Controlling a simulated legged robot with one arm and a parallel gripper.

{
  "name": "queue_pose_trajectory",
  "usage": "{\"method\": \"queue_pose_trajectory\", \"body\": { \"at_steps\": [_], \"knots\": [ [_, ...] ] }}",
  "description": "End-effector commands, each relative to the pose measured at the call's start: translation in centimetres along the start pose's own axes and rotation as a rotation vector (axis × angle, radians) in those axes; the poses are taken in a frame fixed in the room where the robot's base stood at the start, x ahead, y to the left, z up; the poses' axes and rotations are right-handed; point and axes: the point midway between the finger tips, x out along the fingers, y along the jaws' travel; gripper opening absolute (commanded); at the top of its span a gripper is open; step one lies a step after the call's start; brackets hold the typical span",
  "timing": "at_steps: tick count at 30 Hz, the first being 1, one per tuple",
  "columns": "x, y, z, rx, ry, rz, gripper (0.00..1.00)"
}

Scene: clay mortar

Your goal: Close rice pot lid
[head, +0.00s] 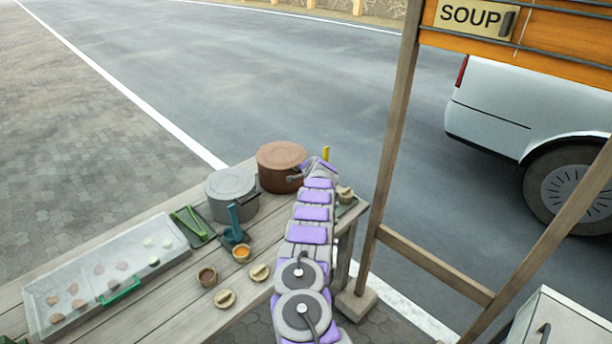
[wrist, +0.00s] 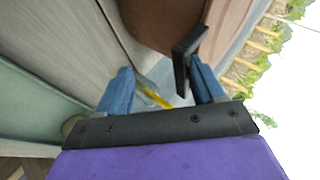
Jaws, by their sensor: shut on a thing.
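The brown pot (head: 274,179) stands near the back edge of the wooden table, with its brown lid (head: 281,154) over the top. The grey pot (head: 231,205) stands just left of it, also lidded. My gripper (head: 313,168) is at the right side of the brown pot, by its rim. In the wrist view, the brown pot (wrist: 160,22) fills the top. A black bent handle (wrist: 182,62) at the pot reaches down between the blue fingers of my gripper (wrist: 163,88), close to the right finger. The gripper is shut on this handle; the exact contact is partly hidden.
A clear-covered tray (head: 105,272) with round pieces lies at the left. Green tongs (head: 188,223), a teal utensil (head: 235,227) and small bowls (head: 207,276) sit in front of the pots. A wooden post (head: 388,150) rises right of the table.

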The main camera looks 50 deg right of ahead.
Motion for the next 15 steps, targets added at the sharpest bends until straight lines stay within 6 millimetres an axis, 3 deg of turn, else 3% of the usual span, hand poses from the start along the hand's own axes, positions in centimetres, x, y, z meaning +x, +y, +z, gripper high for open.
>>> {"method": "queue_pose_trajectory", "body": {
  "at_steps": [1, 15],
  "knots": [
    [0.2, 1.3, -0.3, 0.002, 0.001, 0.019, 0.43],
    [-1.0, 1.0, -1.1, 0.007, 0.008, 0.013, 0.43]
  ]
}}
